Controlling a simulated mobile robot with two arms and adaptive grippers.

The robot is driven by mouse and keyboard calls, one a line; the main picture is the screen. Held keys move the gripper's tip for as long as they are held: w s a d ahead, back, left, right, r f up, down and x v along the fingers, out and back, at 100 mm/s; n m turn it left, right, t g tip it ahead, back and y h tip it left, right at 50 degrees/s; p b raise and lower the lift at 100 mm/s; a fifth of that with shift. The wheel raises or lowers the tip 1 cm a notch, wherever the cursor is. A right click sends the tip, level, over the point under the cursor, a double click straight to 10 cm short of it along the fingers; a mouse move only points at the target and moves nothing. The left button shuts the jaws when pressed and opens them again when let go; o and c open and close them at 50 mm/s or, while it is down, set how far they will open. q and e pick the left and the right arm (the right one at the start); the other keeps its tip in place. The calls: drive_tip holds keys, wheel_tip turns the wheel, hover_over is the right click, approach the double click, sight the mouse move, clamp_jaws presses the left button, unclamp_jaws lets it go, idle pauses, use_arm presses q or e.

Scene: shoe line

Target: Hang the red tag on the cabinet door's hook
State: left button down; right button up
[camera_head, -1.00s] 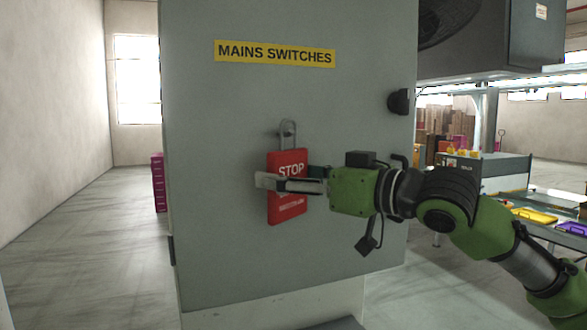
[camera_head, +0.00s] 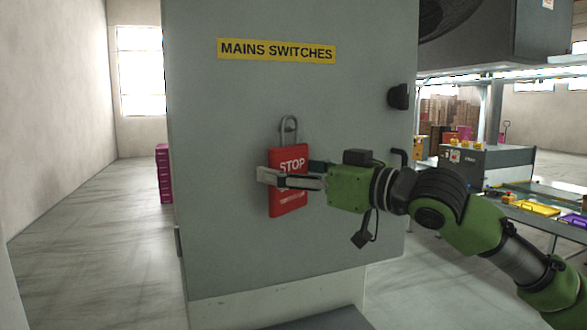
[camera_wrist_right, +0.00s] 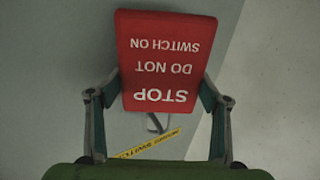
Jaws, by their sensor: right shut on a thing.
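The red tag (camera_head: 291,160) reads STOP and has a grey loop (camera_head: 289,128) at its top. It hangs upright in front of the grey cabinet door (camera_head: 215,200), below the yellow MAINS SWITCHES label (camera_head: 277,51). My right gripper (camera_head: 284,179) is shut on the tag, its fingers on either side of it. In the right wrist view the red tag (camera_wrist_right: 163,62) shows upside down between the fingers of the right gripper (camera_wrist_right: 158,97). The hook is not clearly visible; I cannot tell whether the loop is around it. My left gripper is not in view.
A black knob (camera_head: 398,96) sticks out at the door's right side, above my right arm. A dark fan housing (camera_head: 480,40) and a workbench with a yellow tray (camera_head: 535,208) stand at the right. Magenta boxes (camera_head: 164,173) stand behind the cabinet; the floor at left is clear.

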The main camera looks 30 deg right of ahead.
drive_tip(key=shift+w+d+f, duration=0.15)
drive_tip(key=shift+w+f, duration=0.05)
drive_tip(key=shift+f, duration=0.4)
drive_tip(key=o, duration=1)
drive_tip(key=shift+o, duration=1.2)
drive_tip(key=shift+w+f, duration=0.1)
drive_tip(key=shift+w, duration=0.25)
